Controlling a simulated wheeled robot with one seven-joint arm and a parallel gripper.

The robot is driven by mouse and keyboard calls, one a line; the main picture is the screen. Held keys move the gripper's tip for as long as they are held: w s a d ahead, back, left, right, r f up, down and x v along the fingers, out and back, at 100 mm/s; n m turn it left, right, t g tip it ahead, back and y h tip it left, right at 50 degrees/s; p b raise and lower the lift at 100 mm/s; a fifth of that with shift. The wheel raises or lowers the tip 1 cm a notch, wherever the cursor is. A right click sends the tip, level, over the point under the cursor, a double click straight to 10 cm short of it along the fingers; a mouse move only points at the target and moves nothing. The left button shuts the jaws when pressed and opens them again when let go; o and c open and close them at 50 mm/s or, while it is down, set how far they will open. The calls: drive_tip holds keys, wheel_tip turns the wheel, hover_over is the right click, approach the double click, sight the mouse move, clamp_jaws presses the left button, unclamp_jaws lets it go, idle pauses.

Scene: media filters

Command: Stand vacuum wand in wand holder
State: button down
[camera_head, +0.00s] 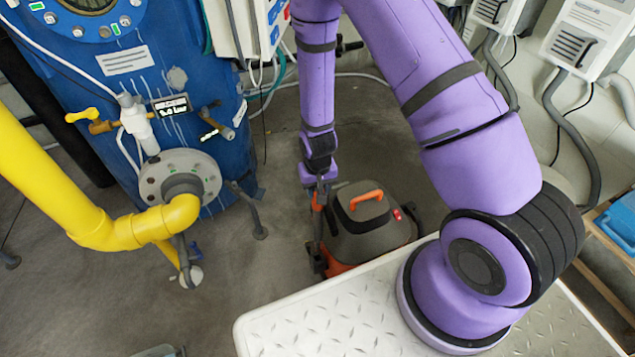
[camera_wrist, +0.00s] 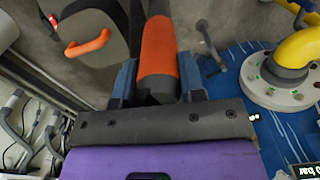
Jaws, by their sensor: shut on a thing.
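The vacuum wand is a dark tube with an orange grip and shows in the wrist view (camera_wrist: 158,62) and the head view (camera_head: 319,200). My gripper (camera_wrist: 156,78) is shut on the orange grip, with one blue finger on each side. In the head view my gripper (camera_head: 319,183) is small and points down at the wand's upper end. The wand looks roughly upright, beside the left side of the grey and orange vacuum (camera_head: 362,238). The wand's lower end is hard to make out, and I cannot tell whether it touches anything. I cannot clearly identify the wand holder.
A blue tank (camera_head: 130,75) with a flange and a yellow pipe (camera_head: 60,195) stands on the left. A white checker-plate surface (camera_head: 320,320) is in front. Wall units (camera_head: 590,40) with hoses are at the right. Grey floor (camera_head: 260,270) is open between tank and vacuum.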

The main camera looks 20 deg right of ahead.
hover_over(318, 217)
drive_tip(key=w, duration=0.2)
wheel_tip(318, 217, down, 6)
drive_tip(key=shift+d, duration=0.35)
drive_tip(key=shift+f, duration=4.35)
drive_tip(key=c, duration=0.6)
unclamp_jaws()
drive_tip(key=shift+r, duration=0.1)
wheel_tip(318, 217, up, 11)
drive_tip(key=shift+f, duration=0.15)
